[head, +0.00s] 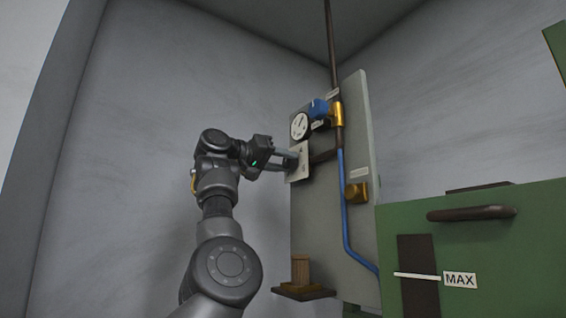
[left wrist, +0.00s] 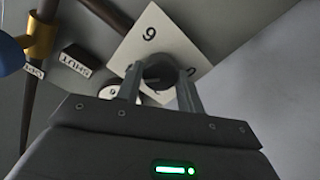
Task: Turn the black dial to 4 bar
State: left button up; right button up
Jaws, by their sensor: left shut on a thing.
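The black dial (left wrist: 160,70) sits in front of a square white plate (left wrist: 148,28) printed with numerals. One at the plate's upper corner looks like a 9 or an upside-down 6; the dial's pointer cannot be read. My left gripper (left wrist: 160,86) is shut on the dial, one finger on each side. In the head view the left gripper (head: 288,160) reaches from the left to the white plate (head: 299,170) on the grey panel, and the dial is mostly hidden by the fingers. My right gripper is not in view.
A white round gauge (head: 299,126) and a blue handle (head: 318,108) on a brass valve (head: 338,113) are just above the dial. A blue pipe (head: 344,200) runs down the panel (head: 330,220). A green cabinet (head: 480,240) with a MAX label stands right. Left of my arm is clear.

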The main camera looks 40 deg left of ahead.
pick_arm(q)
jog(key=o, duration=1)
jog(key=shift+f, duration=0.1)
jog(key=b+v, duration=0.4)
jog(key=v, duration=0.7)
jog(key=shift+w, duration=0.1)
jog(key=shift+w, duration=0.15)
